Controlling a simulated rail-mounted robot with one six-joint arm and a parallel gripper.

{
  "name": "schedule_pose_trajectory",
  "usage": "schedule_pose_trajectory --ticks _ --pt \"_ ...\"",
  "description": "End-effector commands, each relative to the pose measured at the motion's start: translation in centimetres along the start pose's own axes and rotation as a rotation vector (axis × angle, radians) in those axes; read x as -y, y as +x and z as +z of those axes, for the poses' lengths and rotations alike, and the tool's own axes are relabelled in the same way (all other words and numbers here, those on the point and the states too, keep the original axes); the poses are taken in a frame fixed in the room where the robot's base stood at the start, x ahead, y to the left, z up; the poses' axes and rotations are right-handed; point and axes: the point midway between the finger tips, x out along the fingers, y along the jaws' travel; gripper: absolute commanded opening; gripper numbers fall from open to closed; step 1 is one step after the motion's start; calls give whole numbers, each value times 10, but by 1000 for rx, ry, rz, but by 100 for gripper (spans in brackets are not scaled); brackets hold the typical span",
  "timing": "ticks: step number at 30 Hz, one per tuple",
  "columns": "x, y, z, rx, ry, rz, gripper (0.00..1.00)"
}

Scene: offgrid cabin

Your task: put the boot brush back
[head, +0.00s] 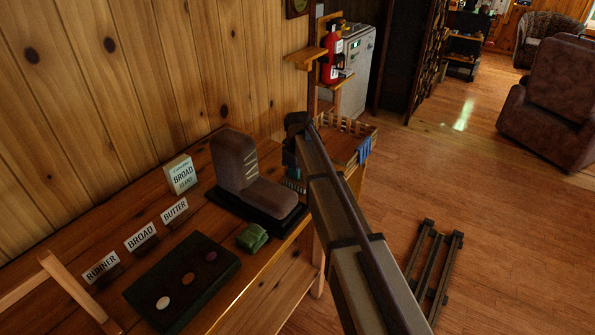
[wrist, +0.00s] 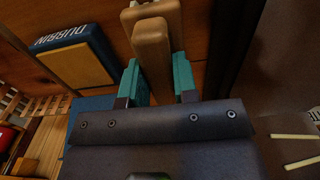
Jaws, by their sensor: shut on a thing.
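My gripper (wrist: 158,78) has its teal fingers shut on a wooden piece with a rounded end, which I take for the boot brush (wrist: 152,50). A paler wooden part shows just beyond it; I cannot tell whether it belongs to the brush. No bristles are clear. In the head view my gripper (head: 292,172) is low at the bench's right end, beside the brown boot (head: 242,172). The boot and my arm hide the brush there. The boot stands on a dark base, and its pale laces show at the right of the wrist view.
A blue DUBBIN box (wrist: 72,48) lies close left of the brush. The bench (head: 215,213) holds a BROAD GLAND box (head: 181,175), RUNNER, BROAD and BUTTER signs, a dark tray (head: 200,300) and a green cloth (head: 252,238). A slatted crate (head: 340,138) stands beyond my gripper.

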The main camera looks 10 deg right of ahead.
Motion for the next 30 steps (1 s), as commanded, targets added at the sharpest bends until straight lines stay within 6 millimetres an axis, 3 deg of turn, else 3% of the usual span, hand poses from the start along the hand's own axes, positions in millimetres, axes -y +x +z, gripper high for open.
schedule_pose_trajectory --ticks 12,13,21,30 --pt "0 5 0 0 0 0 0" --pt "0 5 0 0 0 0 28" --pt "0 5 0 0 0 0 54" --pt "0 2 0 0 0 0 57"
